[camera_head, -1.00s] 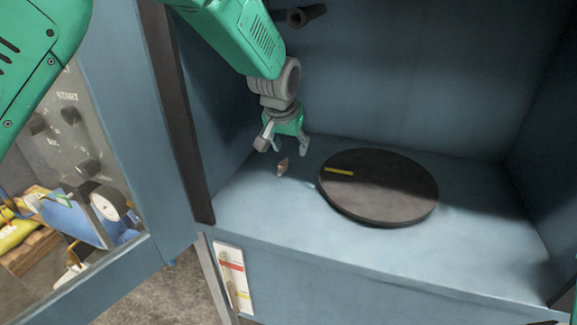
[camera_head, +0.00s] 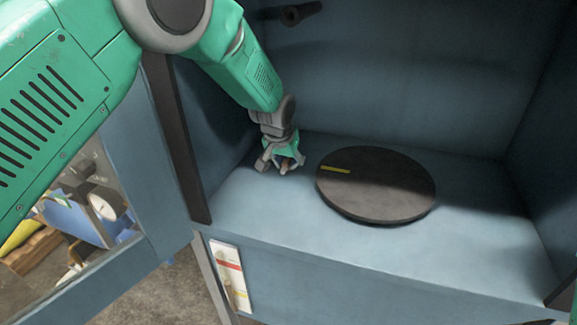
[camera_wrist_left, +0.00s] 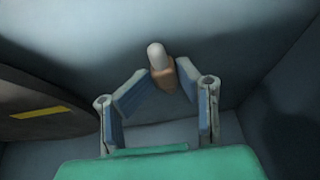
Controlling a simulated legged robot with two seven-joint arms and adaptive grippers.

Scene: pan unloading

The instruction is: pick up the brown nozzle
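The brown nozzle (camera_wrist_left: 163,77) has a pale rounded end and shows between the fingertips in the left wrist view. It also shows small and partly covered by the fingers in the head view (camera_head: 286,164). My left gripper (camera_head: 284,168) is low over the blue cabinet floor, left of the dark round plate. I cannot tell whether the nozzle touches the floor. My right gripper is not in view.
The dark round plate (camera_head: 385,195) with a yellow mark lies just right of the gripper. The cabinet floor (camera_head: 460,245) is clear in front and to the right. A dark post (camera_head: 180,150) and an open glazed door stand at the left. A dark peg (camera_head: 300,13) sticks out from the back wall.

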